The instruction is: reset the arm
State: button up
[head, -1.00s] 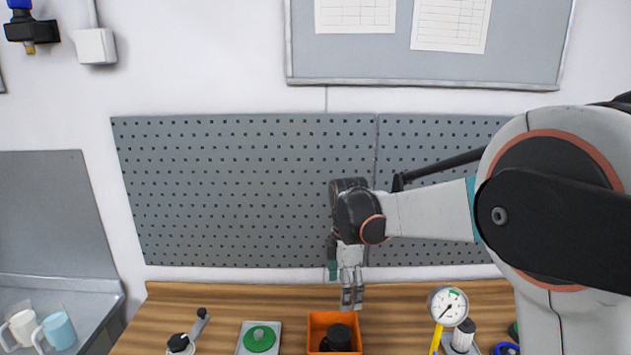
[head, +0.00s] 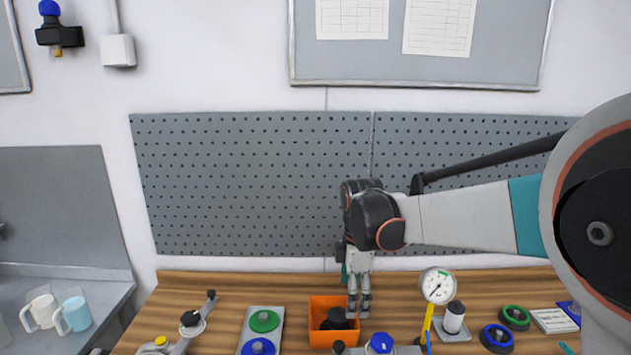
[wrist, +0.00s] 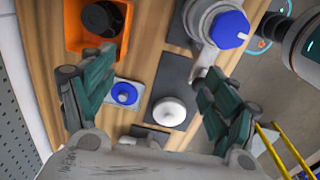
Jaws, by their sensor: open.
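My gripper (head: 359,305) points down over the wooden bench, just right of the orange bin (head: 315,333). In the wrist view its two green fingers (wrist: 155,105) are spread wide apart with nothing held between them. Below and between them lie a blue-knobbed plate (wrist: 124,94) and a white round cap on a dark plate (wrist: 170,111). My arm reaches in from the right in the head view.
The orange bin holds black round parts (head: 337,319). A dial gauge (head: 438,286), a green ring (head: 515,317) and a blue ring (head: 496,337) stand to the right. A plate with green and blue knobs (head: 262,325) lies left. Mugs (head: 73,313) sit far left. A pegboard (head: 260,180) is behind.

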jog(key=s+d+m+b, duration=0.1)
jog(key=s, duration=0.1)
jog(key=s+d+r+m+t+b, duration=0.1)
jog(key=s+m, duration=0.1)
jog(key=s+d+m+b, duration=0.1)
jog(key=s+d, duration=0.1)
jog(key=shift+r+m+t, duration=0.15)
jog(key=shift+m+t, duration=0.15)
jog(key=s+d+f+m+t+b, duration=0.2)
jog(key=s+d+f+m+b, duration=0.1)
jog(key=s+m, duration=0.4)
jog(key=s+d+f+m+t+b, duration=0.3)
jog(key=s+d+f+m+b, duration=0.1)
jog(key=s, duration=0.7)
jog(key=f+m+b, duration=0.1)
jog(key=m, duration=0.1)
jog(key=shift+s+d+f+m, duration=0.15)
jog(key=shift+s+f+m, duration=0.15)
jog(key=shift+s+m, duration=0.1)
